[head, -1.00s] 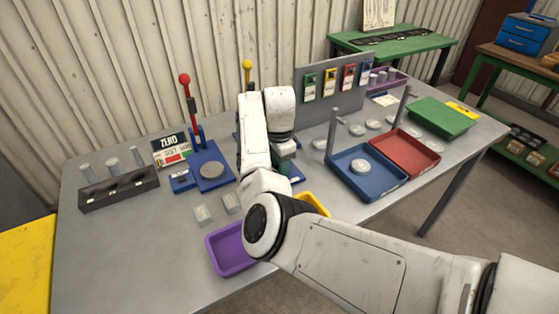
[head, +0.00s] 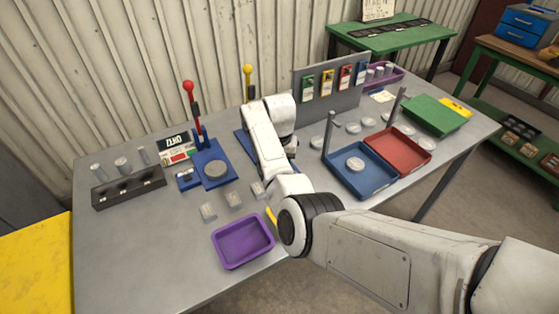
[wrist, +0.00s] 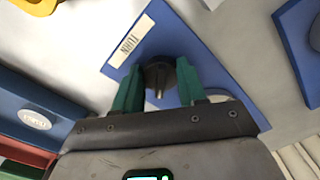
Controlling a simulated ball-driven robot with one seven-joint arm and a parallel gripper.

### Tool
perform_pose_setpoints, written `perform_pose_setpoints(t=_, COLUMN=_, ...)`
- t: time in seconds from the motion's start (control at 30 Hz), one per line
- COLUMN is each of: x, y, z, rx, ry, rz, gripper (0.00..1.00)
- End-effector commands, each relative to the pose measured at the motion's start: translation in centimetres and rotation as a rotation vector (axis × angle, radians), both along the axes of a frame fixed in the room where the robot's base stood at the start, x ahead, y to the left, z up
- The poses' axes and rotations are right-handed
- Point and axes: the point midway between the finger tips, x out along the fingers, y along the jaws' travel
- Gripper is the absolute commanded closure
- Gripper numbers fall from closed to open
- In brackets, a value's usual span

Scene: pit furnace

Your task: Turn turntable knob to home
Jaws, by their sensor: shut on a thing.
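In the wrist view, a dark round knob (wrist: 157,74) with a pale pointer mark sits on a blue base plate (wrist: 175,38) labelled TURN. A pale disc edge shows partly behind the fingers. The two green fingers of my gripper (wrist: 158,82) are shut on the knob, one on each side. The pointer mark faces the gripper's palm. In the head view my white arm hides the knob and the fingers. Part of a blue plate (head: 243,143) shows just left of the arm.
A yellow-balled lever (head: 248,70) and a red-balled lever (head: 188,88) stand left of the arm. A purple tray (head: 243,262) lies in front. A blue tray (head: 345,185) and a red tray (head: 420,168) with upright posts are to the right.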

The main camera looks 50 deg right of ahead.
Motion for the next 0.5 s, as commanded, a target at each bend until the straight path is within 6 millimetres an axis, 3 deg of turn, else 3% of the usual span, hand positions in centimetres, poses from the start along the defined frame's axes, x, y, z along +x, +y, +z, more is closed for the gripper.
perform_pose_setpoints(t=0.5, x=-0.05, y=-0.24, z=0.29, rx=-0.002, ry=-0.002, rz=0.489, gripper=0.89)
